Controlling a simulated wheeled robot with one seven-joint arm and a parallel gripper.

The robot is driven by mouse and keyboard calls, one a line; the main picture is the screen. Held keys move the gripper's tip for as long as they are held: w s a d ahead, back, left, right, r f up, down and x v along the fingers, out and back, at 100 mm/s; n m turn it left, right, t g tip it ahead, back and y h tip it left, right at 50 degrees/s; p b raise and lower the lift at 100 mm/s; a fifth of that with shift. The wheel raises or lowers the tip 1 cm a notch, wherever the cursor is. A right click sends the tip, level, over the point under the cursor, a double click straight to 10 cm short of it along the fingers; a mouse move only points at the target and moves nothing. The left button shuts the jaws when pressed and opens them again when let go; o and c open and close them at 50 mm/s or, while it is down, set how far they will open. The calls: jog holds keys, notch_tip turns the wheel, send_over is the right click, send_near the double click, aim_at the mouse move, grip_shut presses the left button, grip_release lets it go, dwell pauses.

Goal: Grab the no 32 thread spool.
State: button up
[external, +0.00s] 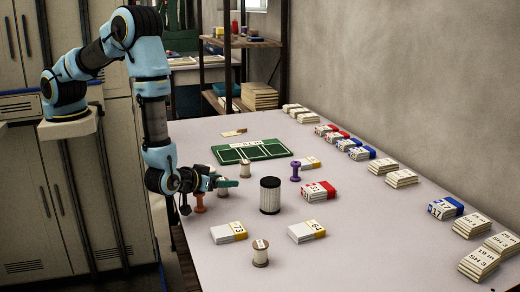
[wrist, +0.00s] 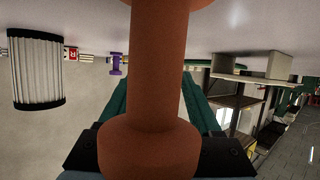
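Several thread spools stand on the table, and I cannot read a number 32 on any of them. An orange-brown spool (external: 199,204) stands under my gripper near the table's left edge; it fills the middle of the wrist view (wrist: 160,75), close to the camera. My gripper (external: 226,183) is low over the table, its green fingers pointing right. In the wrist view the fingers run on both sides behind this spool, which hides their tips, so their gap is unclear. Other spools are purple (external: 295,171), cream at the back (external: 245,169) and cream at the front (external: 260,254).
A black-ended white ribbed cylinder (external: 270,196) stands right of my gripper. A green mat (external: 252,150) lies behind. Labelled card stacks (external: 229,233) lie around, with more along the wall (external: 446,208).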

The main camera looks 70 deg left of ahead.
grip_shut()
dwell(0.3)
